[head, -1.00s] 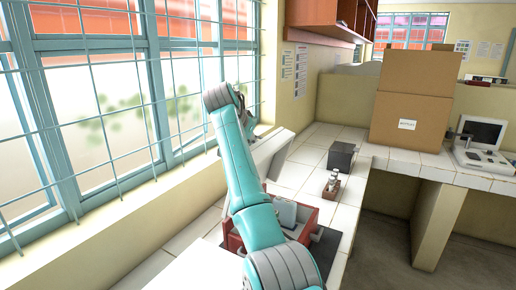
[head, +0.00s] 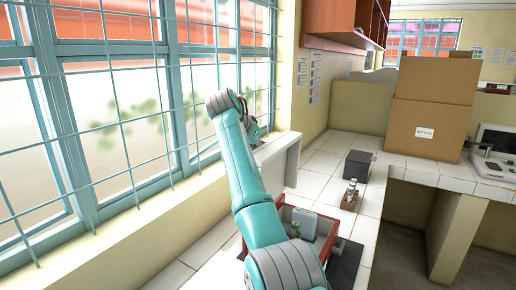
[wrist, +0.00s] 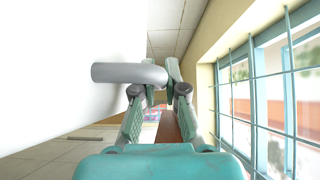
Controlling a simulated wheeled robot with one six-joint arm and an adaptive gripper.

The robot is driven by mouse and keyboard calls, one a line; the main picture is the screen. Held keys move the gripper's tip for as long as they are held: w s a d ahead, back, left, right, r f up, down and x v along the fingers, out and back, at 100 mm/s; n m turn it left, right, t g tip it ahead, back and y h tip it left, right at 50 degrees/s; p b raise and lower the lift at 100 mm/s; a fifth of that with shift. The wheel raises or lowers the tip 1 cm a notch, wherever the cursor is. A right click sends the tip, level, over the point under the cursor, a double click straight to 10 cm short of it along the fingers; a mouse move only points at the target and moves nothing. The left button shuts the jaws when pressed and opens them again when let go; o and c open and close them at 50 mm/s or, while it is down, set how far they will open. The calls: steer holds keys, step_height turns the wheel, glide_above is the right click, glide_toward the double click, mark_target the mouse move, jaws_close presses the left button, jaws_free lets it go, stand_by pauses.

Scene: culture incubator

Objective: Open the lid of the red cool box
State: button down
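The red cool box (head: 327,225) stands on the white counter, partly behind my arm in the head view. Its top is uncovered, and pale containers show inside. A white panel (head: 291,165), which looks like its lid, stands nearly upright at the box's far left side. In the wrist view a white surface (wrist: 60,60) fills the left, with a grey bar (wrist: 125,73) sticking out from it. My gripper (wrist: 159,72) has its fingers apart, with the bar crossing in front of the left finger and reaching the right one. I cannot tell whether they touch.
The barred window (head: 120,110) and its sill run close along the left. A dark grey box (head: 358,165) and a small bottle rack (head: 350,197) stand on the counter right of the cool box. A large cardboard box (head: 430,110) stands farther back.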

steer(key=c, duration=1.5)
jaws_free()
steer(key=shift+r, duration=0.1)
steer(key=v, duration=1.1)
steer(key=shift+s+a+r, duration=0.15)
steer(key=shift+s+r, duration=0.1)
